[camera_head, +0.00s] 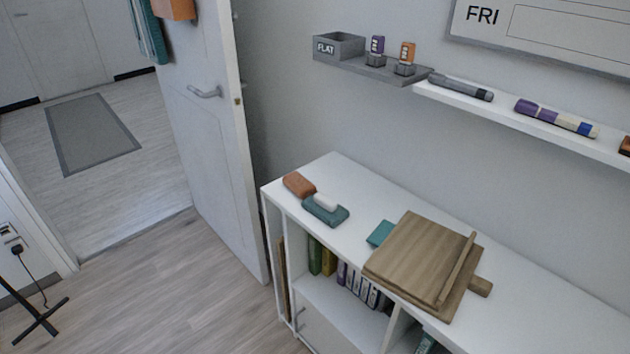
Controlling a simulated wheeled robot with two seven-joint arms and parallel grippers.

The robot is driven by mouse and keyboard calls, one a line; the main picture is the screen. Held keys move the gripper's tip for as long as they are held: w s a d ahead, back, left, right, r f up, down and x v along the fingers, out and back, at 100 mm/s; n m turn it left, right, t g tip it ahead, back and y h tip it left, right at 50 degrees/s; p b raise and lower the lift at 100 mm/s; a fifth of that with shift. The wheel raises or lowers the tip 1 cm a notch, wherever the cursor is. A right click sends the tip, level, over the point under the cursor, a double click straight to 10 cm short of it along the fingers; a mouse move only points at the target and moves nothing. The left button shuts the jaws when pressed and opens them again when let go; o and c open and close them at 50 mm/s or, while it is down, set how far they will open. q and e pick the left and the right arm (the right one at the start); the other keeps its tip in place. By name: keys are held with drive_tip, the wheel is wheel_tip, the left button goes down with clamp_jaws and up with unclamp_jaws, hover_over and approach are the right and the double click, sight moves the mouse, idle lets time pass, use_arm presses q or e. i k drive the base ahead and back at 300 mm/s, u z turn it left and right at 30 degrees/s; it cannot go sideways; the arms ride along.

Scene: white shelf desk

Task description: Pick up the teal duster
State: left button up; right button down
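A teal duster (325,210) with a pale, rounded piece on its upper side lies on the white shelf desk (335,172), near its left end. An orange-brown block (298,185), perhaps another duster, lies just behind and to the left of it, very close or touching. A flat teal piece (380,233) lies farther right, partly hidden by a wooden board. Neither of my grippers shows in this view.
The wooden board (415,257) with a raised ledge covers the desk's middle. Books (357,283) stand in the compartment below. A wall ledge (520,122) above holds markers, small bottles and a grey box (338,46). A door (215,130) stands left of the desk.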

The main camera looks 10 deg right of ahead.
sight(324, 207)
drive_tip(key=z, duration=1.6)
drive_tip(key=k, duration=0.1)
drive_tip(key=u, duration=2.65)
drive_tip(key=i, duration=0.85)
drive_tip(key=z, duration=0.5)
